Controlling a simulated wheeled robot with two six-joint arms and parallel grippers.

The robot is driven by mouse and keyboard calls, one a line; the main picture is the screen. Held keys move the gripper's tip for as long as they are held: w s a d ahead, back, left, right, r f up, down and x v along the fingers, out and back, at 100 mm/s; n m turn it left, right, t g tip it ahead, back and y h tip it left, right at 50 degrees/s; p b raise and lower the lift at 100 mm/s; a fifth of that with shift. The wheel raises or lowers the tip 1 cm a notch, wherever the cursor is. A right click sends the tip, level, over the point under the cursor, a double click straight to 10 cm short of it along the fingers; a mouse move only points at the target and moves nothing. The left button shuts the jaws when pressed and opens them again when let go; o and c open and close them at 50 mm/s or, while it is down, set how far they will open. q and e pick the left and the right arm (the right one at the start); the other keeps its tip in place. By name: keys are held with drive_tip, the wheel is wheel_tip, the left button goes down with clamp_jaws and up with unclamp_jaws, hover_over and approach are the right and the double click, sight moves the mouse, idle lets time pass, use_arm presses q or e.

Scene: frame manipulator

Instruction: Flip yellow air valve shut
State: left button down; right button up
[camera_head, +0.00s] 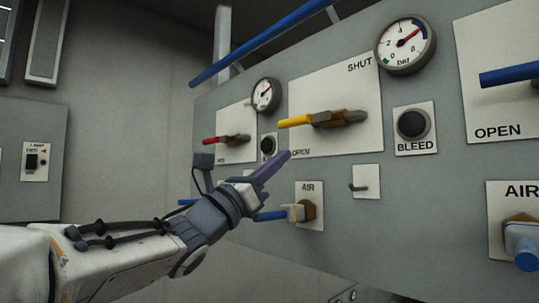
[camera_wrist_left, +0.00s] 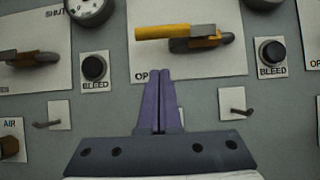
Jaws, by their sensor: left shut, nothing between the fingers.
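The yellow air valve handle (camera_head: 296,121) lies about level, pointing left from its brass body on a white plate (camera_head: 310,80) marked SHUT at the upper right and OPEN at the lower left. It also shows in the left wrist view (camera_wrist_left: 153,32), above my fingers. My left gripper (camera_head: 286,155) is shut and empty, just below the handle's free end and apart from it in the wrist view. Its purple fingers (camera_wrist_left: 160,75) point at the panel with their tips by the OPEN label. My right gripper does not show in either view.
A red-handled valve (camera_head: 215,141) is to the left. A black BLEED knob (camera_head: 413,124) and gauge (camera_head: 405,44) are to the right. A small hook (camera_head: 357,187) and an AIR fitting (camera_head: 298,212) sit below. A blue bar (camera_head: 260,45) crosses above.

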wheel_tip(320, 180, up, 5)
drive_tip(key=p, duration=0.3)
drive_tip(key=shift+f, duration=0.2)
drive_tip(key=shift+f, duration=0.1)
